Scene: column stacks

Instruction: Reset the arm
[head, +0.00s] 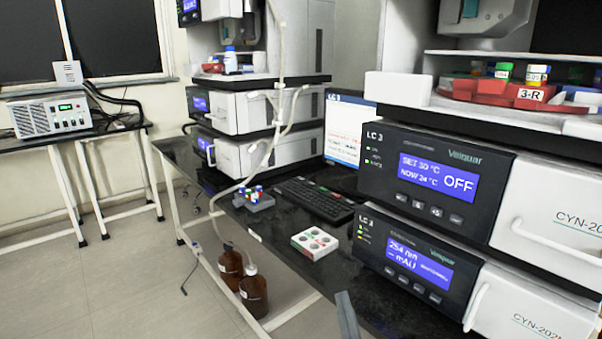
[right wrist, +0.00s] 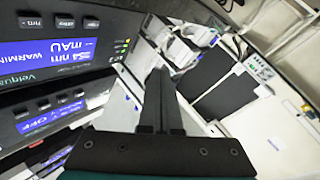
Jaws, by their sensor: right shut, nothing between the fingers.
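My right gripper shows as a grey finger piece (head: 346,316) at the bottom edge of the head view, in front of the near instrument stack. In the right wrist view its two dark fingers (right wrist: 161,100) are together, with nothing between them. The rest of my right arm is hidden below the head view. My left gripper is in neither view. The near LC 3 column module (head: 437,184) shows SET 30 °C, NOW 24 °C and OFF. The detector module (head: 420,262) below it shows 254 nm and mAU.
A red tray (head: 508,92) marked 3-R holds vials on top of the stack. A white block with round wells (head: 314,243), a vial rack (head: 254,200) and a keyboard (head: 314,200) lie on the black bench. Brown bottles (head: 253,291) stand below. Open floor (head: 140,275) lies left.

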